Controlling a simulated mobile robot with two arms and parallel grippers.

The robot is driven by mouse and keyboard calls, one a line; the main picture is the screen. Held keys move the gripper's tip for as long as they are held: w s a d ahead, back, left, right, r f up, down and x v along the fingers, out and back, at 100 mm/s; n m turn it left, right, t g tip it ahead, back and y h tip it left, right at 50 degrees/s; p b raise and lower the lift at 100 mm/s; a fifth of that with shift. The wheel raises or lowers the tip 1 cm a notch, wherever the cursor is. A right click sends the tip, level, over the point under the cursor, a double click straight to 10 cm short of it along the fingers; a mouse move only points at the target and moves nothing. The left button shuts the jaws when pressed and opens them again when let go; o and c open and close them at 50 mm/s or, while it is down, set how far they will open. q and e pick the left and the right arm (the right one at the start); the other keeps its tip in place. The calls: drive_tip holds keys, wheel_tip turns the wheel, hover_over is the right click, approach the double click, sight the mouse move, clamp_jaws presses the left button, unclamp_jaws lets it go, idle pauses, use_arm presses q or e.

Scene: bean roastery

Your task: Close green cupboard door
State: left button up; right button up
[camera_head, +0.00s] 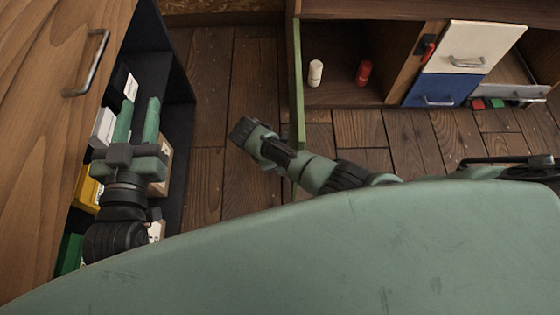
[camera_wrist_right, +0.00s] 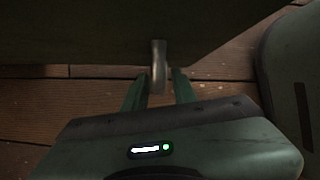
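The green cupboard door (camera_head: 298,85) stands open on the left side of the cupboard at the back right, seen nearly edge-on in the head view. In the right wrist view, a dark panel (camera_wrist_right: 120,30), apparently this door, fills the top. A metal handle (camera_wrist_right: 158,65) sticks out from it. My right gripper (camera_wrist_right: 159,92) is open, with the handle's end between its fingers and gaps on both sides. In the head view my right arm reaches beside the door; its fingertips cannot be made out. My left gripper (camera_head: 138,118) is open and empty at the left.
The cupboard's open compartment (camera_head: 335,95) holds a white bottle (camera_head: 315,73) and a red bottle (camera_head: 364,72). White (camera_head: 480,45) and blue (camera_head: 440,90) fronts are beside it. A dark shelf unit (camera_head: 155,75) with several boxes is near my left gripper. Wooden floor (camera_head: 205,130) is clear between.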

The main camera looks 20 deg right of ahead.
clamp_jaws()
idle(1.2)
